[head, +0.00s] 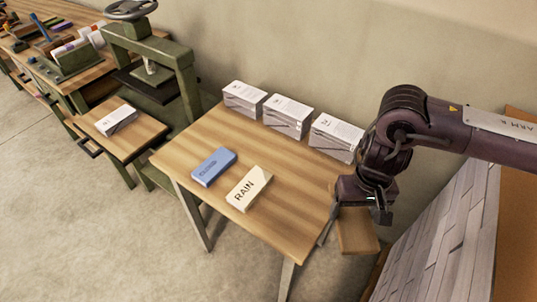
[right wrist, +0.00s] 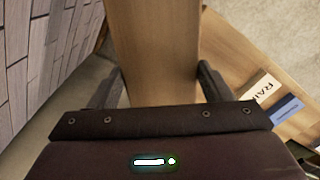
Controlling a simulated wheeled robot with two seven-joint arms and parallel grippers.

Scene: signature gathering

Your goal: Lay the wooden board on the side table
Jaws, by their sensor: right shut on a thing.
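My right gripper (head: 355,216) is at the right edge of the wooden table in the head view. It is shut on the wooden board (head: 357,236), which hangs below it just off the table's right side. In the right wrist view the board (right wrist: 155,40) fills the space between the two fingers (right wrist: 160,88). The wooden table (head: 205,222) has a light top and metal legs. A smaller wooden-topped table (head: 140,137) stands to its left; I cannot tell which is the side table. My left gripper is not in view.
A blue block (head: 213,166) and a cream block marked RAIN (head: 249,188) lie on the table. Several white packs (head: 287,115) line its back edge. A green press (head: 150,60) stands at left. A grey plank-patterned panel (head: 430,240) is at right. The table's front right is clear.

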